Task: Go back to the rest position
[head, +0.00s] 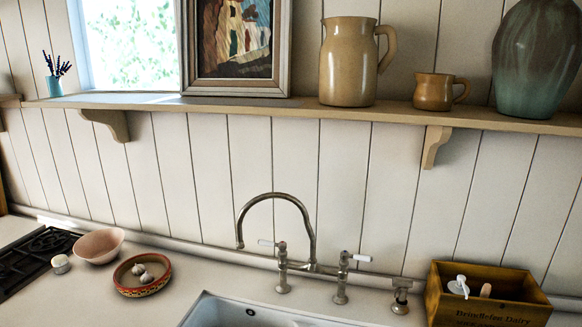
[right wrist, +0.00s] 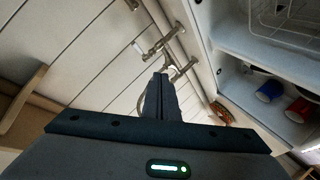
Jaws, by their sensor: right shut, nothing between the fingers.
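My right gripper (right wrist: 162,88) shows in the right wrist view, its dark fingers together and empty. Beyond its tips are the metal tap fittings and the panelled wall. I cannot tell its exact distance from the tap. Neither gripper nor arm shows in the head view. My left gripper is in no view.
The tap (head: 312,235) stands behind the white sink (head: 205,310). A wooden crate (head: 487,312) is on the right; a pink bowl (head: 99,246), a patterned dish (head: 142,287) and a hob (head: 35,258) are left. In the wrist view, blue (right wrist: 270,91) and red (right wrist: 299,110) cups lie in the sink.

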